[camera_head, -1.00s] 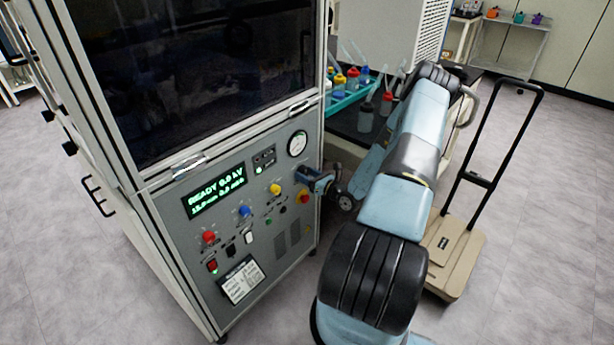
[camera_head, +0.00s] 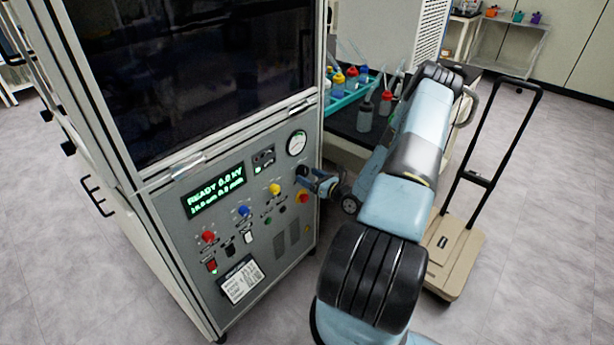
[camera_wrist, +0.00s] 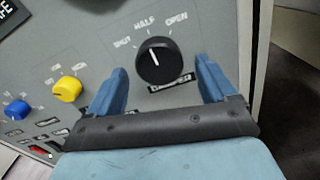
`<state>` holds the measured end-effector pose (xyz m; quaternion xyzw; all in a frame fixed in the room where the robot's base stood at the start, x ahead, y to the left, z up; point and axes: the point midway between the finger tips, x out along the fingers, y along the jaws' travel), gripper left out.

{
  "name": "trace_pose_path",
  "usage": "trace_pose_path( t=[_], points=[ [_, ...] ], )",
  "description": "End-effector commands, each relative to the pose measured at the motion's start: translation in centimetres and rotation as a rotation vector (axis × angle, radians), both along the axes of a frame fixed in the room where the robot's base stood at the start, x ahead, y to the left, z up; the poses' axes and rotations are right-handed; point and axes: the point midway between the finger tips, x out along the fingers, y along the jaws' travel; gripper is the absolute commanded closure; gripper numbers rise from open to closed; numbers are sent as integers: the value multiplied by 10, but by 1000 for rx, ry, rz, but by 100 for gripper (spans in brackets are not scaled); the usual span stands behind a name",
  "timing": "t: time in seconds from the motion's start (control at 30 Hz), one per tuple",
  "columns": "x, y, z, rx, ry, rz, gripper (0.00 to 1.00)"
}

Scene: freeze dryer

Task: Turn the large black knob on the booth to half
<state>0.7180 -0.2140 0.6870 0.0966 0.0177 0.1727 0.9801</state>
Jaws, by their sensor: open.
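The large black knob (camera_wrist: 158,66) is on the grey booth panel (camera_wrist: 205,28) in the wrist view. Its white pointer line aims up and slightly left, roughly at the HALF label, between SHUT and OPEN. My gripper (camera_wrist: 160,70) is open. One blue finger is to the left of the knob and one to the right, with gaps on both sides and the tips around its lower half. In the head view my gripper (camera_head: 322,183) is at the right edge of the booth front (camera_head: 265,215), and the knob is mostly hidden there.
A yellow knob (camera_wrist: 67,89) and a blue knob (camera_wrist: 17,109) are left of my gripper. A bench with bottles (camera_head: 364,117) and a trolley (camera_head: 457,250) stand to the right.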

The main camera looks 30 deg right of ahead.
Motion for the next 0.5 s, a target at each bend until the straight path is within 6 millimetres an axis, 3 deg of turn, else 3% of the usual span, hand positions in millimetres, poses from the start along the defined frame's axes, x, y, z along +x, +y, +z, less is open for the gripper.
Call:
trace_pose_path(
  t=[0.5],
  points=[
    [-91, -34, -1, 0, 2, -3, 16]
  ],
)
